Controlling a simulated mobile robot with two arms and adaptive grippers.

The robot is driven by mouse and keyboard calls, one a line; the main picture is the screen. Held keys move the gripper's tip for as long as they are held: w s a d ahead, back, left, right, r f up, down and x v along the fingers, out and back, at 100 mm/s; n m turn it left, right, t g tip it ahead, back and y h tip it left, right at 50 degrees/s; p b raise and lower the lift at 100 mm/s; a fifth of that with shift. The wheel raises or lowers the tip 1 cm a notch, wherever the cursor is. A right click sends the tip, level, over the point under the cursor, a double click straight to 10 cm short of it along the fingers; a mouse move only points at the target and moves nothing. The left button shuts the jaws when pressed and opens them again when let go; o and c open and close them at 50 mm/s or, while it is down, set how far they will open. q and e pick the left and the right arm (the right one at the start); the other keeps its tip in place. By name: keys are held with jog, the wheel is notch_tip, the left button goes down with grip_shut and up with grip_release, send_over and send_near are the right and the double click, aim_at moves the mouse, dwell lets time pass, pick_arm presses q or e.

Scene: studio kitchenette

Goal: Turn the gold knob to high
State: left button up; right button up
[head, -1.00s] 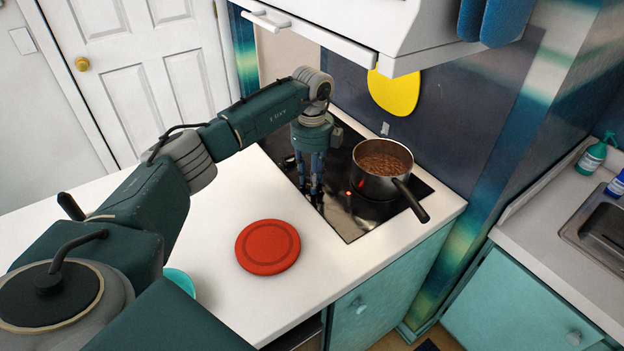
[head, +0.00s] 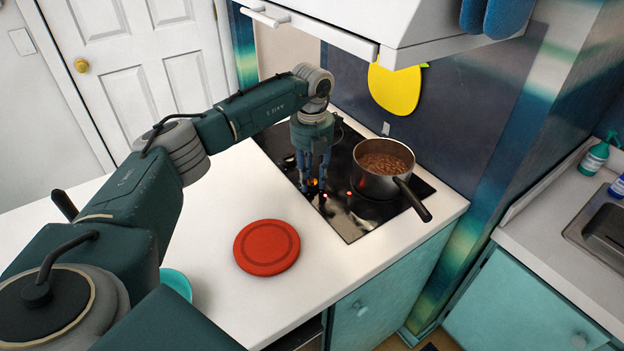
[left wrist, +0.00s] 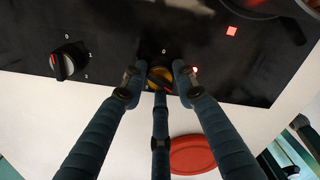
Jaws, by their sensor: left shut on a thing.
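The gold knob (left wrist: 159,77) sits on the black cooktop (left wrist: 120,30), near its front edge in the left wrist view. My left gripper (left wrist: 158,88) points down at it and is shut on it, with its dark fingers around the knob and partly hiding it. The knob's pointer direction is hard to read. In the head view my left gripper (head: 313,186) is over the front left of the cooktop, with a small gold glint between the fingers. A small red light (left wrist: 195,69) glows beside the knob. My right gripper is out of view.
A second knob (left wrist: 68,62), black and silver, is left of the gold one in the left wrist view. A steel pot (head: 384,168) of brown food stands on the cooktop, handle toward the front. A red disc (head: 267,247) lies on the white counter (head: 225,290). A hood (head: 330,35) overhangs behind.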

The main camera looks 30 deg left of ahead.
aim_at(312, 178)
pick_arm(q)
jog(key=m, duration=0.4)
jog(key=shift+m+b, duration=0.35)
jog(key=shift+m, duration=0.05)
jog(key=m, duration=0.4)
jog(key=shift+b, duration=0.3)
jog(key=m, duration=0.5)
jog(key=shift+m+b, duration=0.3)
jog(key=shift+m, duration=2.1)
jog(key=o, duration=1.2)
jog(key=shift+c, duration=0.2)
notch_tip(312, 178, up, 8)
jog(key=shift+f, duration=0.25)
